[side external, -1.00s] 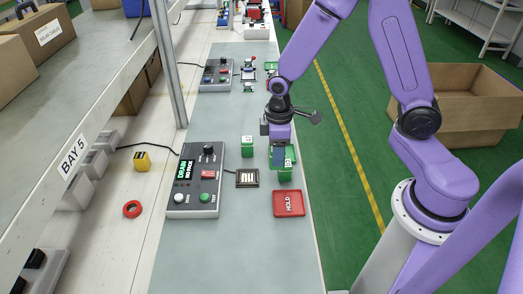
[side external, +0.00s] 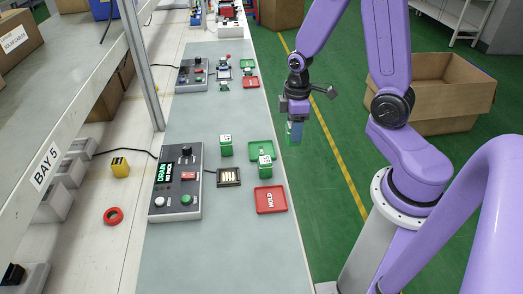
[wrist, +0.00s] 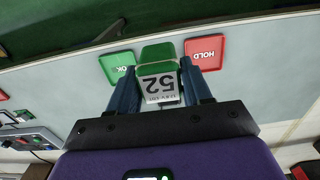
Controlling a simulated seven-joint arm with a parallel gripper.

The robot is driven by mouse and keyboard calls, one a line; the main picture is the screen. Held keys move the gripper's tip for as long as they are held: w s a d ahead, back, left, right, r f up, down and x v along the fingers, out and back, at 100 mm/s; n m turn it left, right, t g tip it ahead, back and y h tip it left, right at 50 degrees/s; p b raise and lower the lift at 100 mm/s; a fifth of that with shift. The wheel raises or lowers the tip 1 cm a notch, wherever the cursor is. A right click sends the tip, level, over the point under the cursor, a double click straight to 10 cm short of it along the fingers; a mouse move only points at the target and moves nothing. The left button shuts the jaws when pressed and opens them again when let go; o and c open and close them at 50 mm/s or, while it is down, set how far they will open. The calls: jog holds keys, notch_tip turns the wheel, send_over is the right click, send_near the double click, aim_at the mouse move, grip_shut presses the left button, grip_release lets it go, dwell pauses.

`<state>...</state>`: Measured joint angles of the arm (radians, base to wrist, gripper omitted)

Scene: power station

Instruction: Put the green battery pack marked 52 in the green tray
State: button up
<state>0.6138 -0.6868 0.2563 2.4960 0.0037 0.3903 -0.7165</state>
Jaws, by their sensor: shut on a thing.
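My gripper (side external: 294,138) is shut on the green battery pack (wrist: 158,52). Its pale label, marked 52, shows upside down between the blue fingers in the wrist view. In the side view the held pack (side external: 293,134) is mostly hidden by the fingers; it hangs in the air, appearing just right of the table edge and the green tray. The green tray (side external: 255,144), marked OK in the wrist view (wrist: 117,66), lies flat on the table. Another green pack (side external: 265,170) stands at that tray's near edge; whether it is inside is unclear. Its number is unreadable.
The red HOLD tray (side external: 270,200) lies nearer than the green tray. A third green pack (side external: 226,146) stands by a dark slotted cradle (side external: 229,177) and a grey console (side external: 176,183). A second station with trays is farther back. The near table is clear.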

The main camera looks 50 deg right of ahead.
jog(key=w+d+f, duration=0.1)
jog(key=w+f, duration=0.2)
jog(key=w, duration=0.1)
jog(key=w+d+f, duration=0.1)
jog(key=w+f, duration=0.2)
jog(key=w, duration=0.2)
jog(key=w+d+f, duration=0.1)
jog(key=w+f, duration=0.2)
jog(key=w, duration=0.1)
jog(key=shift+w+f, duration=0.2)
jog(key=shift+f, duration=0.1)
jog(key=shift+w+f, duration=0.1)
jog(key=shift+f, duration=1.6)
jog(key=shift+f, duration=0.15)
jog(key=o, duration=1.3)
